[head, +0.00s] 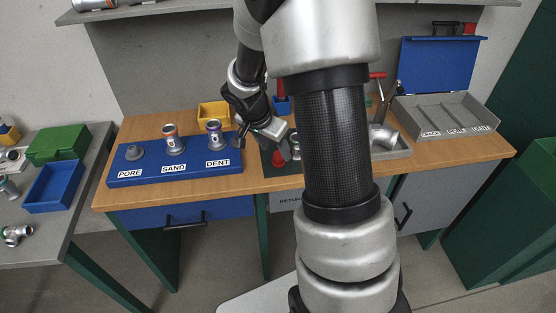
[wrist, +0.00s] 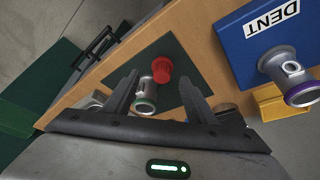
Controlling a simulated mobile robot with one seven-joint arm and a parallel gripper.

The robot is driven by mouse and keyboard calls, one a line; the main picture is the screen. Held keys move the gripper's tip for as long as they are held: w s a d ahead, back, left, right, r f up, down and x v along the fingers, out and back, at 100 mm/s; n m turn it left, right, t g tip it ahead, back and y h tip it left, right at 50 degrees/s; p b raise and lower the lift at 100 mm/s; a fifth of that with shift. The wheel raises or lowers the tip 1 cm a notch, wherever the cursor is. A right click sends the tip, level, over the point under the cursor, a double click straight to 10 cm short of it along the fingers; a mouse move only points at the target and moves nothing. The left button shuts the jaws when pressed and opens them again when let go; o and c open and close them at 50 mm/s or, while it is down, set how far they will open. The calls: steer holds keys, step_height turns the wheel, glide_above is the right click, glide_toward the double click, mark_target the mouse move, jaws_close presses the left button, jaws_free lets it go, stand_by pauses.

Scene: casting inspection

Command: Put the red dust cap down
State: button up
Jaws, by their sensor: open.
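The red dust cap (wrist: 162,69) is on a dark green mat (wrist: 182,60) near the table's front edge. In the wrist view it lies between and just ahead of the fingertips of my gripper (wrist: 159,77), with a gap on each side. The gripper is open and holds nothing. A silver casting (wrist: 146,95) is right beside the cap; I cannot tell whether they touch. In the head view the cap (head: 279,158) shows low beside my gripper (head: 284,148), partly covered by it.
The blue tray (head: 125,172) marked PORE, SAND and DENT stands left, with castings on it. A yellow bin (head: 214,114) is behind it. A grey sectioned tray (head: 449,120) is at the right. My arm hides part of the table.

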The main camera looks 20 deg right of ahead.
mark_target(278, 154)
steer(key=shift+w+x, duration=0.15)
steer(key=shift+x, duration=1.3)
steer(key=shift+w+x, duration=0.15)
steer(key=shift+x, duration=1.3)
steer(key=shift+r, duration=0.1)
steer(key=c, duration=1.1)
steer(key=shift+r, duration=0.1)
